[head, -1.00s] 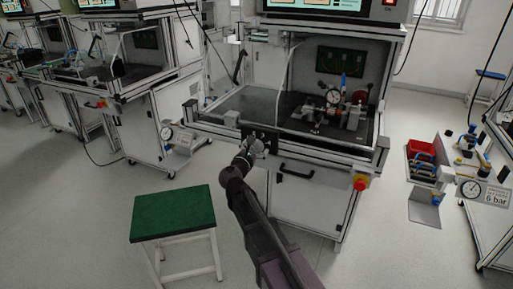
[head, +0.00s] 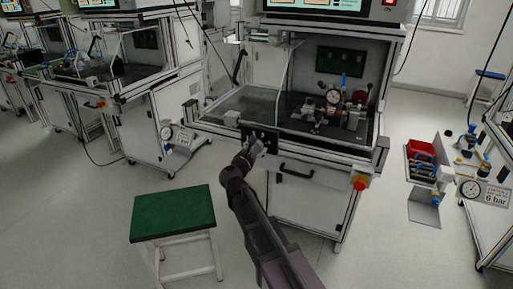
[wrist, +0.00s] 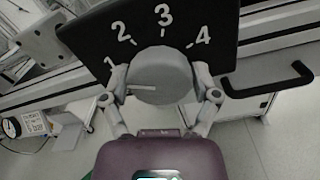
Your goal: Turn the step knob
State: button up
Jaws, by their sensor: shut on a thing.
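The step knob (wrist: 160,78) is a grey round knob on a black plate (wrist: 88,38) marked 1, 2, 3 and 4 in white. A pale pointer line on the knob points left, a little below the 1. My gripper (wrist: 160,95) has a finger on each side of the knob and is shut on it. In the head view my gripper (head: 254,150) is at the black plate (head: 264,138) on the front of the middle workstation. The knob itself is hidden or too small to tell there.
A black handle (head: 297,169) is right of the plate, and a red and yellow button (head: 360,182) is further right. A green-topped stool (head: 172,211) stands left of my arm. Open grey floor lies around the stool.

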jog(key=m, duration=0.4)
jog(key=shift+d+m, duration=0.1)
jog(key=shift+m, duration=2.1)
jog(key=o, duration=1)
jog(key=shift+c, duration=0.2)
jog(key=v, duration=1.2)
